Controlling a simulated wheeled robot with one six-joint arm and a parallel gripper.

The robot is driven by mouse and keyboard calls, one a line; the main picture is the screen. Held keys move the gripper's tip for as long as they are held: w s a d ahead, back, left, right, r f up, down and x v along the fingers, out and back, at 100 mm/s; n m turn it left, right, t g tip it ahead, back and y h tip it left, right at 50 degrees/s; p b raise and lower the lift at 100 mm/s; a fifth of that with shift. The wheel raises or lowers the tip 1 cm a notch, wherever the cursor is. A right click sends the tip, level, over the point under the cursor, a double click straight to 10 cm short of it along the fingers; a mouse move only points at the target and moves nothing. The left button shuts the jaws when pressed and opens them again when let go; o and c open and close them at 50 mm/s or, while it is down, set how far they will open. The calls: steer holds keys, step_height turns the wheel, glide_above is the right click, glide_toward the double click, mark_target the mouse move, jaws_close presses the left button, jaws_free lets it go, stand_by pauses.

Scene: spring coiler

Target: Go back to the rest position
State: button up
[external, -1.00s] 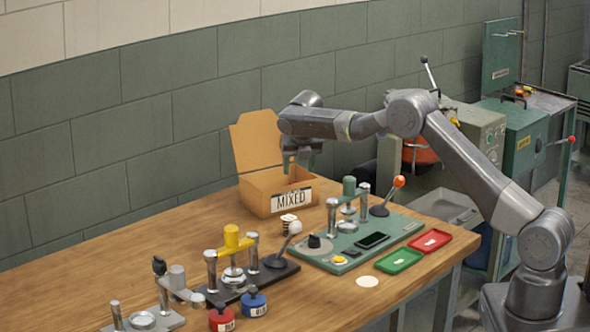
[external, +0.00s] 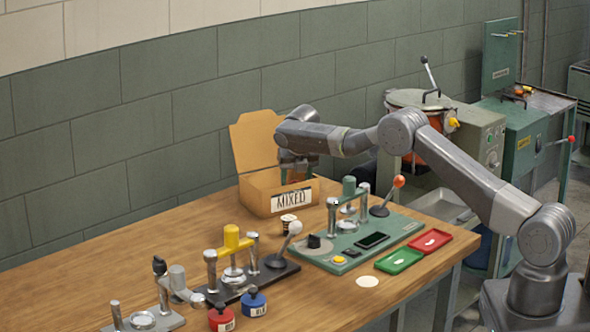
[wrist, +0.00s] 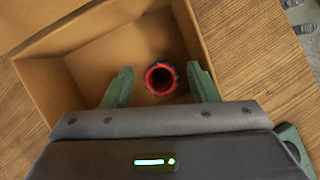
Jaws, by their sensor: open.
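My gripper (external: 297,172) is over the open cardboard box labelled MIXED (external: 262,203), with its fingers reaching down into it; the tips are partly hidden by the box in the external view. In the wrist view my gripper (wrist: 162,72) is open, with green fingers spread apart. A dark round part with a red ring-shaped opening (wrist: 161,91) is in the box (wrist: 95,27) between the fingers. I see a gap on both sides of it. My arm is stretched out over the bench.
A green press fixture (external: 330,262) with an orange-knobbed lever stands in front of the box. A yellow-topped press (external: 232,238), red pot (external: 221,318), blue pot (external: 253,303), green tray (external: 399,261) and red tray (external: 430,241) share the wooden bench (external: 130,245). The wall is behind.

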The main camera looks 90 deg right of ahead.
step_height(320, 180, up, 7)
steer(key=w+a+n+t+y, duration=0.1)
steer(key=w+a+n, duration=0.2)
steer(key=w+a, duration=0.75)
steer(key=w+a+n+t, duration=0.1)
steer(key=w+a+n, duration=0.35)
steer(key=a, duration=1.15)
steer(key=w+a+n+t+y, duration=0.1)
steer(key=w+a+n, duration=0.1)
steer(key=w+a, duration=0.9)
steer(key=a+f, duration=0.1)
steer(key=f, duration=0.2)
steer(key=s+f+p, duration=0.1)
steer(key=f, duration=0.3)
steer(key=a+f, duration=0.1)
steer(key=f, duration=0.2)
steer(key=shift+s+a+f, duration=0.25)
steer(key=shift+a+f, duration=0.05)
steer(key=shift+f, duration=0.1)
